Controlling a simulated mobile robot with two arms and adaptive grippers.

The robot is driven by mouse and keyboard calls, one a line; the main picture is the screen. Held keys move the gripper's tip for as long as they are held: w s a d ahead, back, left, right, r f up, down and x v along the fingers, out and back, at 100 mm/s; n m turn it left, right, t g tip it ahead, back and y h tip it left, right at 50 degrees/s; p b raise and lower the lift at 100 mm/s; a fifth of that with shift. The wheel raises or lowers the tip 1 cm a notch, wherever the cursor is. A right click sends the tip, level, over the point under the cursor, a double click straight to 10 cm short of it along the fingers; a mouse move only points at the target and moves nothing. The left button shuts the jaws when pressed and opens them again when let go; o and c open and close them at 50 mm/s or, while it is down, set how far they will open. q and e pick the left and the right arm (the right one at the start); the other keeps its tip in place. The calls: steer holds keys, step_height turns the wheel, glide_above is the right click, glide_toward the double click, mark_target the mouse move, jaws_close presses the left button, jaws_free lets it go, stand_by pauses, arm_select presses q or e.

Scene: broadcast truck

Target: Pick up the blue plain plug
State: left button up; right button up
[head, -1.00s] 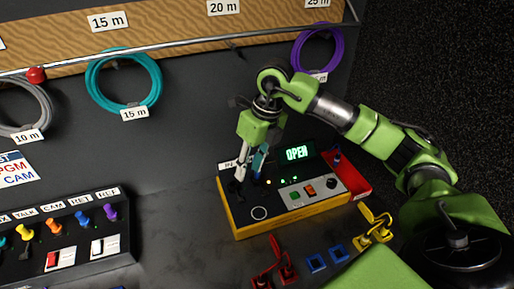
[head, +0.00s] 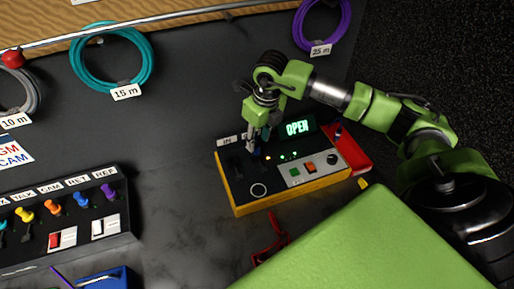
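My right gripper (head: 254,135) points down over the back left of the yellow-edged tester box (head: 290,193), whose display reads OPEN. A small dark-blue piece shows at its fingers. The view is too small to tell whether this is a plug, and whether the fingers are open or shut. A blue plug-like piece (head: 81,200) stands upright in the switch panel at left, between an orange and a purple one; I cannot tell whether it is the plain plug. The blue pieces on the table in front of the box are hidden now. My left gripper is not in view.
A red connector piece (head: 271,243) lies in front of the box. A red tray (head: 351,158) adjoins its right side. A blue container (head: 108,279) shows at the lower left. Teal (head: 76,72) and purple (head: 347,25) cable coils hang behind. A large green part of mine covers the lower right.

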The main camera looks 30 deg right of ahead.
mark_target(258, 144)
steer(key=f, duration=0.1)
steer(key=f+p, duration=0.1)
steer(key=f, duration=0.1)
steer(key=shift+w+f+p, duration=0.3)
steer(key=shift+w+d+f, duration=0.1)
steer(key=shift+w+f, duration=0.05)
steer(key=shift+f, duration=0.3)
jaws_close()
steer(key=shift+r, duration=0.2)
